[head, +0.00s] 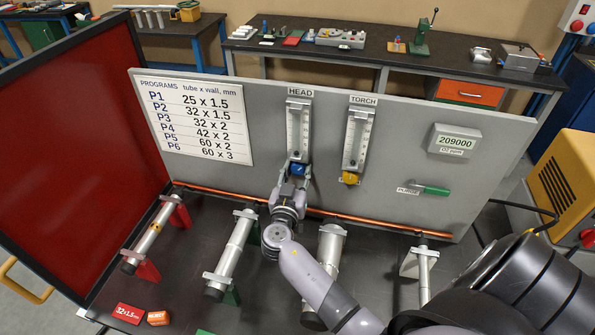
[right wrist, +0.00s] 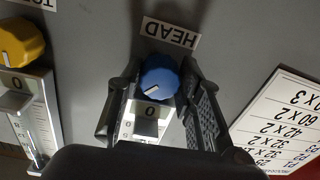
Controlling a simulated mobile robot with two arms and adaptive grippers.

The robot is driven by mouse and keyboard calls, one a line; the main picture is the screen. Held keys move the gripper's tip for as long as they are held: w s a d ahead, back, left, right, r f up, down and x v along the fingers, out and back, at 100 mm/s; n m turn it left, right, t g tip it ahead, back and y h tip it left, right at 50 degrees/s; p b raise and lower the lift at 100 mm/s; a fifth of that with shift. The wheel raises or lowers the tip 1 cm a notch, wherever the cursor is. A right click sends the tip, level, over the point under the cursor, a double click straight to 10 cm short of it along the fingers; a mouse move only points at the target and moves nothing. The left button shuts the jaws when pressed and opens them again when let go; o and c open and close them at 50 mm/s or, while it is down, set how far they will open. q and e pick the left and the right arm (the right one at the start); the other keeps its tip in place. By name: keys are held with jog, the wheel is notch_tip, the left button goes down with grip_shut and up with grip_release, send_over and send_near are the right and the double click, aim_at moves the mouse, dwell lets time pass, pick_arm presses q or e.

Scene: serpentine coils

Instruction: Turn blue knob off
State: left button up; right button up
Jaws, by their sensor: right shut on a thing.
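The blue knob (head: 298,168) sits at the foot of the HEAD flowmeter (head: 299,130) on the grey panel. My right gripper (head: 295,174) is at the knob and shut on it, one finger on either side. In the right wrist view the blue knob (right wrist: 159,76) shows between the dark fingers. A white mark on its face points to the lower left, close to a 0 on the scale plate. My left gripper is not in view.
The yellow knob (head: 350,178) under the TORCH flowmeter (head: 357,138) is to the right. A green PURGE lever (head: 431,189) is farther right. A copper tube (head: 345,216) runs along the panel's foot, above silver cylinders on the dark bench. A red screen (head: 75,140) stands left.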

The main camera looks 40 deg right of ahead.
jog(key=shift+f+b, duration=0.1)
jog(key=shift+b, duration=0.3)
jog(key=shift+c, duration=0.5)
jog(key=shift+n+b, duration=0.75)
jog(key=shift+n, duration=0.15)
jog(key=shift+n+b, duration=0.45)
jog(key=shift+n, duration=0.35)
jog(key=shift+r+n, duration=0.2)
jog(key=shift+n, duration=0.2)
jog(key=o, duration=1.2)
jog(key=shift+c, duration=0.2)
